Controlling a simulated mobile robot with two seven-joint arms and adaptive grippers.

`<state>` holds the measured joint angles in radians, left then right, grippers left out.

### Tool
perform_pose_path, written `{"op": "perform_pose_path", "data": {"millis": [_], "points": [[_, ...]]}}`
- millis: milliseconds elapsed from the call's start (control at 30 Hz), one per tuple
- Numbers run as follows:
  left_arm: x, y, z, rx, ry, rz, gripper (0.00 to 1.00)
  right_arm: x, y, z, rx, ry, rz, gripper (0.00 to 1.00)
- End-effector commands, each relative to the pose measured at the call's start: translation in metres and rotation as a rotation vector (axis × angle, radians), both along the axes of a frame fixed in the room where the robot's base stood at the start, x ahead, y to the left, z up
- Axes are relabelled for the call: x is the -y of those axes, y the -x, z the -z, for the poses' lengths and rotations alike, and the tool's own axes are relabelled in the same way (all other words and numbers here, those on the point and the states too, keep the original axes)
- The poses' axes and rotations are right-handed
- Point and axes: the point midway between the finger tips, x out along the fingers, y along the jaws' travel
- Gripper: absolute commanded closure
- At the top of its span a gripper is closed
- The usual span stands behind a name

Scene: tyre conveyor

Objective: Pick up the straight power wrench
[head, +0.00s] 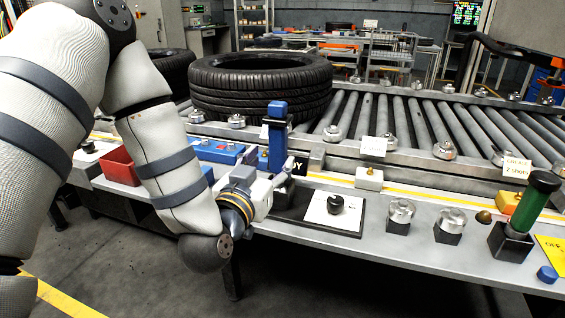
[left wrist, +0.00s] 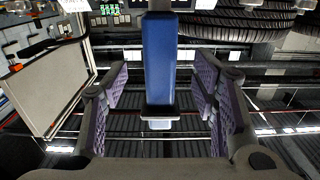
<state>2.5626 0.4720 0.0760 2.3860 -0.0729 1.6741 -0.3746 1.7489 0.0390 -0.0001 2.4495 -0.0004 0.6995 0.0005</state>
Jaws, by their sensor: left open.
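The straight power wrench (head: 277,135) is a blue upright tool standing on the bench in front of the large tyre. In the left wrist view, its blue body (left wrist: 158,60) lies between the two purple-padded fingers, with visible gaps on both sides. My left gripper (head: 288,170) is open beside the wrench's lower part in the head view; the gripper body and wrist hide some of that area. The open fingers also show in the left wrist view (left wrist: 160,95). My right gripper is not in view.
A tyre (head: 262,85) lies on the roller conveyor (head: 400,115) behind the wrench. A red bin (head: 119,165) stands left of my forearm. A dark tray with a white card (head: 337,212), metal knobs (head: 401,212) and a green-handled tool (head: 534,203) are to the right.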

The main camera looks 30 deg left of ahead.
Motion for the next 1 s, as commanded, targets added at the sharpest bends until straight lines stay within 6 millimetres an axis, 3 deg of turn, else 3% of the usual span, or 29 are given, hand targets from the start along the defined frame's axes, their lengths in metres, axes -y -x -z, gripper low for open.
{"op": "perform_pose_path", "data": {"millis": [167, 300, 533, 567, 800, 1000], "points": [[-0.008, -0.028, -0.013, 0.01, 0.001, 0.0, 0.47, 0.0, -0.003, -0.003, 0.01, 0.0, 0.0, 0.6], [-0.012, -0.049, -0.011, 0.004, 0.001, 0.001, 0.47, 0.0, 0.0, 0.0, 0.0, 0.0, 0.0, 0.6], [-0.013, -0.052, -0.012, 0.004, 0.001, 0.002, 0.47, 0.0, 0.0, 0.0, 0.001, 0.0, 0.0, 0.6], [-0.013, -0.052, -0.012, 0.004, 0.001, 0.002, 0.49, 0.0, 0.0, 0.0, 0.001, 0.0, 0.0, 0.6], [-0.013, -0.052, -0.012, 0.003, 0.001, 0.002, 1.0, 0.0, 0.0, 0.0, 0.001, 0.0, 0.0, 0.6], [-0.013, -0.052, -0.014, 0.009, 0.0, 0.002, 1.0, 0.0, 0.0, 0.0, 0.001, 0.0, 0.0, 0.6]]}}
